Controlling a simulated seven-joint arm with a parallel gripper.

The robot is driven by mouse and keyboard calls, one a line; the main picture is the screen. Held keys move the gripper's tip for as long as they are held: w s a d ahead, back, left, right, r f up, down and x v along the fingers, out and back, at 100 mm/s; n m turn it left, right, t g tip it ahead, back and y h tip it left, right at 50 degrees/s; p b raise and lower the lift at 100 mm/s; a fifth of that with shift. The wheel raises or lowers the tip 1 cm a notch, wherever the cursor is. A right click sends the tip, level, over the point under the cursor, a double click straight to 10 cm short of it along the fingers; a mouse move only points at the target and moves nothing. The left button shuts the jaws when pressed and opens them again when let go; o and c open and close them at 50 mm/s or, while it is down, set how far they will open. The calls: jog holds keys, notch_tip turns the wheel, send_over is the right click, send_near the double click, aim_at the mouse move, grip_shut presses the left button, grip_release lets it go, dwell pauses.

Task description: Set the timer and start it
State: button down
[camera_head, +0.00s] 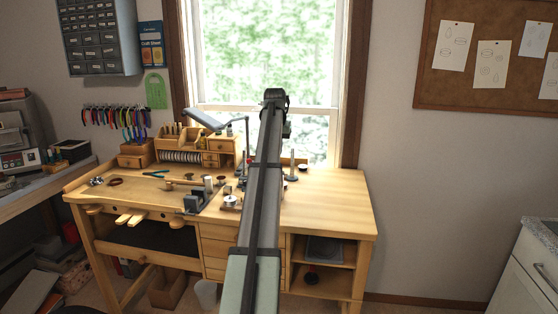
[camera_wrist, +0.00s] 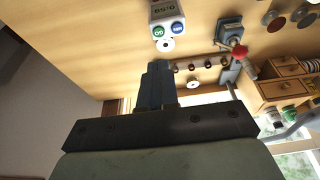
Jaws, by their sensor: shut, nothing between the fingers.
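The timer (camera_wrist: 168,22) is a white box at the top edge of the wrist view, partly cut off. It has a small display with dark digits that I cannot read surely, a green button (camera_wrist: 157,32) and a blue button (camera_wrist: 178,27). A white round piece with a dark centre (camera_wrist: 165,45) sits by the buttons. My gripper (camera_wrist: 158,68) is shut and empty, its tips apart from the timer in the picture. In the head view my arm crosses the bench middle, and I cannot make out the timer or fingertips there.
The wooden bench (camera_head: 335,200) is bare at its right side. A wooden drawer organizer (camera_head: 212,152) and lamp stand at the back left, before the window.

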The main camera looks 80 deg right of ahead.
jog(key=shift+v, duration=1.8)
